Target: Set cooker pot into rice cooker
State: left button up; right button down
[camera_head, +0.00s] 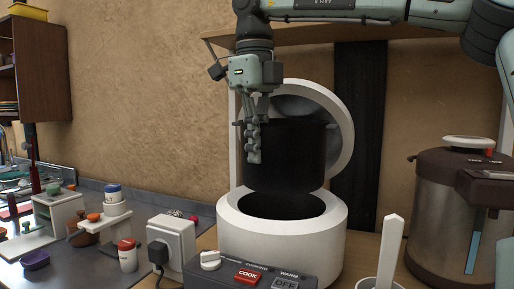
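The white rice cooker (237,225) stands on the counter at the centre of the head view. Its round lid (342,118) is swung up at the back, and its dark opening shows. The dark cooker pot (295,158) hangs upright above the opening, in front of the lid, apart from the cooker. My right gripper (254,152) comes down from above, with its fingers at the pot's left side by the rim. The fingers look closed on the pot's edge. The contact itself is partly hidden. My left gripper is not in view.
A steel and brown hot-water pot (435,225) stands at the right. A white paddle in a holder (390,252) is at the front right of the cooker. A white socket box (171,243), small jars (127,254) and a wall cabinet (42,65) are at the left.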

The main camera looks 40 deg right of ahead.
jog(key=shift+f, duration=1.05)
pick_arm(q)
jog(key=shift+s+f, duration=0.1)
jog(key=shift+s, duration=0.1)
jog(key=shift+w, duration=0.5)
pick_arm(e)
jog(key=shift+w+r, duration=0.1)
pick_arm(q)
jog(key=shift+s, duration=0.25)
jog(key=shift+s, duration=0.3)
